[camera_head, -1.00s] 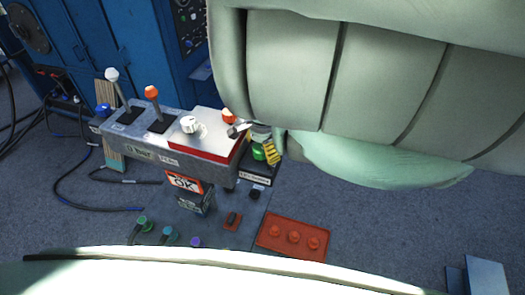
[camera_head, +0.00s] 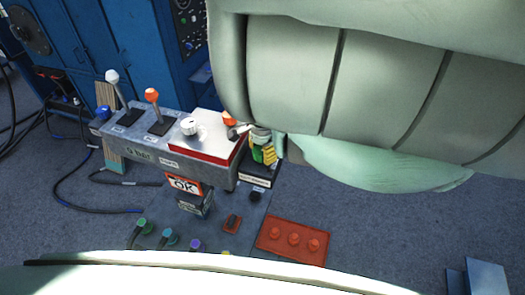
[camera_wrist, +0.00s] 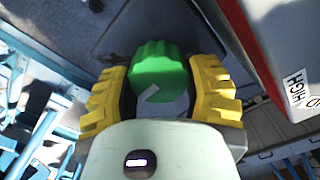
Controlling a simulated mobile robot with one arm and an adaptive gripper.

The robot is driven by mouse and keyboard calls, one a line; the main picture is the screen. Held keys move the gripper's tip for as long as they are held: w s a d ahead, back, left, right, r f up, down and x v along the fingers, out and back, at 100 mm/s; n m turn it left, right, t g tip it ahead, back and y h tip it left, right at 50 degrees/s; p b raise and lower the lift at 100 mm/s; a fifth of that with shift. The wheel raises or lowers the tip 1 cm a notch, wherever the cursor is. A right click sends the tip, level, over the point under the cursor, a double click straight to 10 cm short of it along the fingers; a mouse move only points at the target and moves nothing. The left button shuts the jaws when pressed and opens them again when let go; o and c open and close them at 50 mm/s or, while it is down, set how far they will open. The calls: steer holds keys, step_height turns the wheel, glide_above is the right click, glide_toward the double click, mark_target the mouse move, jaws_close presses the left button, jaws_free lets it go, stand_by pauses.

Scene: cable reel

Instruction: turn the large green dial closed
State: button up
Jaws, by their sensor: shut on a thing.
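The large green dial (camera_wrist: 158,62) has a ridged rim and a pale mark on its face. In the wrist view it sits between the two yellow fingers of my gripper (camera_wrist: 160,82), which is shut on it. The left finger is close along its left side and the right finger along its right side. In the head view my gripper (camera_head: 264,150) is beside the right end of the grey console, and only a small part of the green dial (camera_head: 257,154) shows there. My arm and fingers hide the rest.
The grey console (camera_head: 140,151) carries two levers (camera_head: 152,97) and a red-and-white box (camera_head: 205,133) with a white knob, close to my gripper. A red panel with several knobs (camera_head: 292,240) lies below. Blue cabinets (camera_head: 100,45) stand behind.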

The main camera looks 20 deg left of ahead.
steer(key=shift+f+n, duration=0.1)
steer(key=shift+n, duration=0.2)
steer(key=n+b, duration=0.2)
steer(key=n, duration=0.1)
steer(key=shift+a+f+n+b, duration=0.1)
steer(key=shift+n+b, duration=0.25)
steer(key=shift+n, duration=0.05)
steer(key=n+b, duration=0.1)
steer(key=n, duration=0.3)
steer(key=shift+w+a+b, duration=0.1)
steer(key=shift+a+b, duration=0.05)
steer(key=shift+b, duration=0.2)
steer(key=n, duration=0.5)
steer(key=shift+a+b, duration=0.15)
steer(key=shift+b, duration=0.25)
steer(key=shift+n, duration=2.2)
steer(key=shift+b, duration=0.3)
steer(key=o, duration=1.2)
